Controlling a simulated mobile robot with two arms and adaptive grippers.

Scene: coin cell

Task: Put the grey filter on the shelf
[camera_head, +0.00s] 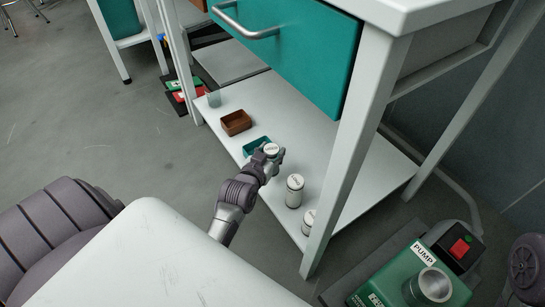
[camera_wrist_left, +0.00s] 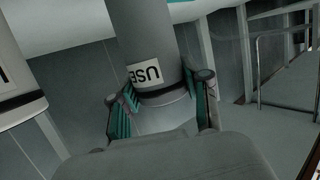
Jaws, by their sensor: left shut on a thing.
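My left gripper (camera_head: 275,156) is shut on the grey filter (camera_head: 271,148), a cylinder with a pale top, over the white lower shelf (camera_head: 325,150) of the bench. In the left wrist view the grey filter (camera_wrist_left: 160,35) stands between the teal-padded fingers, with a white label whose upside-down letters look like "USE". I cannot tell whether the filter touches the shelf. My right gripper is not in view.
Two pale canisters (camera_head: 294,190) (camera_head: 308,221) stand on the shelf near its front edge. A teal tray (camera_head: 256,146) and a brown tray (camera_head: 236,122) lie beyond my gripper. The bench leg (camera_head: 352,155) and teal drawer (camera_head: 300,50) border the space. A green pump (camera_head: 405,270) sits lower right.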

